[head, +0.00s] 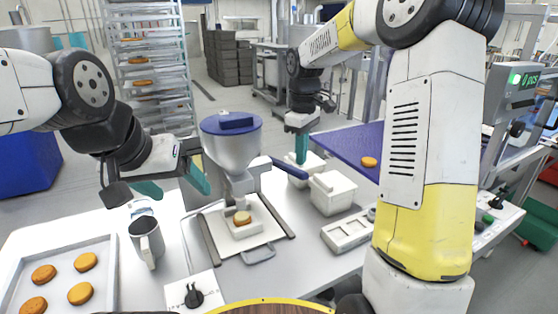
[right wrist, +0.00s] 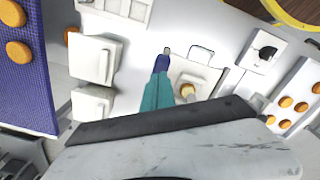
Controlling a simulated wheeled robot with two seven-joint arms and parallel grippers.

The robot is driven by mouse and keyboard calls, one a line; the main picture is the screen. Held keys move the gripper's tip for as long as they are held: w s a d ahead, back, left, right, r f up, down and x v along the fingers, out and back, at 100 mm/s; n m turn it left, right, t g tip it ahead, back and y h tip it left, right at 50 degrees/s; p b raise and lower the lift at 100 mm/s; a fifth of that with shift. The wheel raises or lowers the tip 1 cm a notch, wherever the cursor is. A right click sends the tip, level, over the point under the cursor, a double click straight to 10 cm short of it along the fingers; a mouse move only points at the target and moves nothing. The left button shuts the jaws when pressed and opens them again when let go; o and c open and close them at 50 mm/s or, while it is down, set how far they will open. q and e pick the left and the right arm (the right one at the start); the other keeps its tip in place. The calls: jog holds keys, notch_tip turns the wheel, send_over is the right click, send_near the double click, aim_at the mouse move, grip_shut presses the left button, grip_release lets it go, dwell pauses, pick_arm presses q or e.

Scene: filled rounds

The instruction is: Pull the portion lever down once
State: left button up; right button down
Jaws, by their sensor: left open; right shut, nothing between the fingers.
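The portion lever (head: 290,168) is a dark blue handle. It sticks out to the right of the grey dispenser (head: 228,150) with a blue lid, sloping down toward its tip. My right gripper (head: 301,150) is shut and empty, fingers pointing down just above the lever's outer part. In the right wrist view the lever's blue end (right wrist: 161,62) shows beyond the teal fingers (right wrist: 157,93); I cannot tell whether they touch. A round biscuit (head: 242,218) sits under the dispenser's spout. My left gripper (head: 174,184) is open and empty, left of the dispenser.
A tray (head: 107,246) with several rounds lies at the left, beside a metal jug (head: 146,240). White containers (head: 333,192) stand right of the dispenser. A blue conveyor (head: 345,146) with a round runs behind. A black knob (head: 193,297) sits at the front.

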notch_tip(320, 180, up, 5)
jog(key=shift+r, duration=0.15)
dwell(0.4)
jog(key=s+d+r+m+t+y, duration=0.1)
jog(key=s+m+t, duration=0.5)
jog(key=s, duration=1.8)
jog(key=d+m+y, duration=0.1)
jog(key=m, duration=0.2)
jog(key=shift+r+m, duration=0.35)
jog(key=shift+m, duration=0.05)
